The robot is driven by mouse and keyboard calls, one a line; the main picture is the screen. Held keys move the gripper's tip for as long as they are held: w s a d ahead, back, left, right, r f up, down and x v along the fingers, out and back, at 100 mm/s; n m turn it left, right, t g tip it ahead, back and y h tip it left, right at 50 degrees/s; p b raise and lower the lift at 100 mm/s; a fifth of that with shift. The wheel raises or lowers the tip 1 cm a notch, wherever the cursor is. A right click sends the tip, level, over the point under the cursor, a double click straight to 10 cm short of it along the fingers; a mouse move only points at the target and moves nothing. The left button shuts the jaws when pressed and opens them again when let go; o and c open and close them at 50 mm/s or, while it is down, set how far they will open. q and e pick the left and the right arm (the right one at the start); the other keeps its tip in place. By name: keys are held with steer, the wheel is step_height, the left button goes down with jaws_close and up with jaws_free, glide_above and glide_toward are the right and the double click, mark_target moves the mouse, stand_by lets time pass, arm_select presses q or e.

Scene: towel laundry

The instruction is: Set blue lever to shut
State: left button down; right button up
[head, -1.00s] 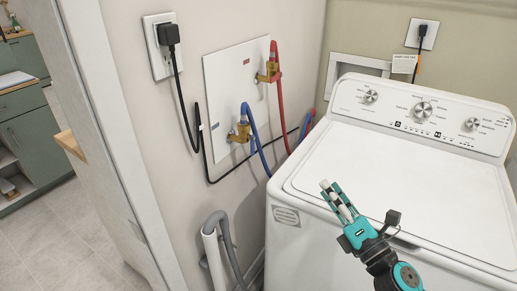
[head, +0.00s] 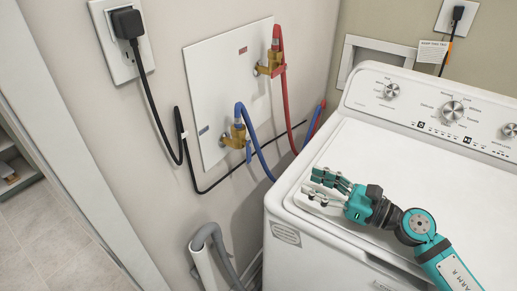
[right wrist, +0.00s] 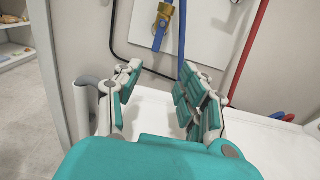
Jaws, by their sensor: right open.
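The blue lever (head: 248,151) hangs down from a brass valve (head: 236,136) on the white wall plate, beside the blue hose. In the right wrist view the blue lever (right wrist: 159,38) slants downward below the brass valve (right wrist: 164,16), left of the blue hose (right wrist: 182,30). My right gripper (head: 316,183) is open and empty above the washer's front left part, pointing left toward the wall. It is apart from the lever, to its right and lower in the head view. In the right wrist view its open fingers (right wrist: 157,78) spread below the valve. My left gripper is not in view.
The white washer (head: 385,148) fills the right side. A second brass valve (head: 268,68) with red lever and red hose (head: 289,110) is higher on the plate (head: 215,95). A black cord (head: 158,112) and grey drain hose (head: 220,245) run along the wall.

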steer(key=p, duration=0.2)
glide_toward(250, 155)
steer(key=p+x, duration=0.2)
steer(key=x, duration=0.5)
steer(key=shift+w+a+r, duration=0.1)
steer(key=shift+w+a, duration=0.05)
steer(key=shift+a, duration=0.1)
steer(key=shift+w+a, duration=0.25)
steer(key=shift+a, duration=0.05)
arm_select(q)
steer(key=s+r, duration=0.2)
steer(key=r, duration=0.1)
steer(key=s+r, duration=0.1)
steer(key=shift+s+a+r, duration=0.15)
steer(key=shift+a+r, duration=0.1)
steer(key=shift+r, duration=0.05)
arm_select(e)
jaws_close()
